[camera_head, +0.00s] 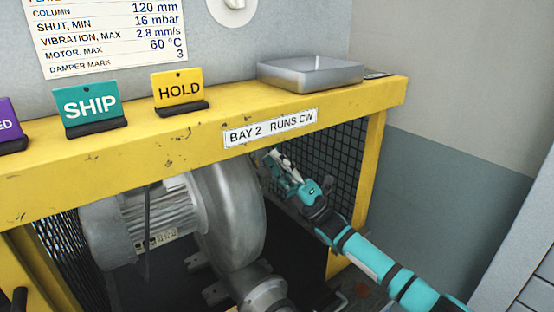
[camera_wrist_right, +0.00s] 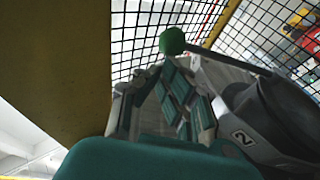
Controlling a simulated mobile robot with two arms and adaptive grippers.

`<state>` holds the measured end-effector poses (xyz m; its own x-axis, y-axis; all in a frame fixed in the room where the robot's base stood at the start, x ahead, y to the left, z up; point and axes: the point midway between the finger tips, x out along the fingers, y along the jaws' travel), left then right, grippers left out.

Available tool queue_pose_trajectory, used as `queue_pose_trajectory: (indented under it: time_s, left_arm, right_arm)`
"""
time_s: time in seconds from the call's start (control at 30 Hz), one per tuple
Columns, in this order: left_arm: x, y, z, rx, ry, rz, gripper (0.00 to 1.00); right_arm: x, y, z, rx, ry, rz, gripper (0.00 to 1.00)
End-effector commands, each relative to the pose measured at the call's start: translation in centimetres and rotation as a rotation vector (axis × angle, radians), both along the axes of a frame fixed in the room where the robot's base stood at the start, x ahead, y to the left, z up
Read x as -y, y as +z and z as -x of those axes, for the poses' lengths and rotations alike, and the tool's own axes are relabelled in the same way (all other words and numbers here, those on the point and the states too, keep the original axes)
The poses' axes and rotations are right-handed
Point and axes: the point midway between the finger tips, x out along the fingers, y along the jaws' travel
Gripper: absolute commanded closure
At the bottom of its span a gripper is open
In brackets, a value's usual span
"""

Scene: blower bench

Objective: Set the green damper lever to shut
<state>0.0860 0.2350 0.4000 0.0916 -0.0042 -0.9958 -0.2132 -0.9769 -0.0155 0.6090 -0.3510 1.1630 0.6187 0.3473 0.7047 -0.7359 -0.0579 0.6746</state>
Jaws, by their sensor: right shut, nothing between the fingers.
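The green damper lever knob (camera_wrist_right: 172,41) shows in the right wrist view, on a thin dark rod running right toward a dark grey rounded housing with a "2" label (camera_wrist_right: 243,137). My right gripper (camera_wrist_right: 163,72) is shut and empty, with its fingertips just below the knob in that view; I cannot tell whether they touch it. In the head view my right gripper (camera_head: 272,160) is under the yellow bench beam, right of the grey blower (camera_head: 232,205). The lever cannot be made out there. My left gripper is not in view.
The yellow bench frame (camera_head: 60,190) runs above the blower, and black mesh (camera_head: 345,150) closes the side behind my right gripper. A metal tray (camera_head: 310,72), a teal SHIP sign (camera_head: 90,105) and a yellow HOLD sign (camera_head: 178,88) stand on top. A spec placard (camera_head: 105,30) hangs behind.

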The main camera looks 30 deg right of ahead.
Motion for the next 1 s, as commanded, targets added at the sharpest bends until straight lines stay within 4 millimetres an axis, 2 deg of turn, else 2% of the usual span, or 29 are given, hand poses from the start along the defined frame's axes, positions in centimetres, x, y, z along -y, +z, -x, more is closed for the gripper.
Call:
queue_pose_trajectory:
  time_s: [0.13,0.3,0.47,1.0]
  left_arm:
    - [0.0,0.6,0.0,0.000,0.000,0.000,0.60]
    - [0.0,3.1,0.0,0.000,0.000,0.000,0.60]
    - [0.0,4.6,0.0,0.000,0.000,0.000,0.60]
    - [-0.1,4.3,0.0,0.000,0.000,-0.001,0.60]
  right_arm:
    - [0.0,0.5,-0.1,-0.011,0.000,0.002,1.00]
    - [-0.1,2.2,-0.6,-0.090,0.000,0.009,1.00]
    - [-0.1,3.0,-1.3,-0.167,0.000,0.014,1.00]
    - [0.0,2.6,-1.6,-0.190,-0.002,0.014,1.00]
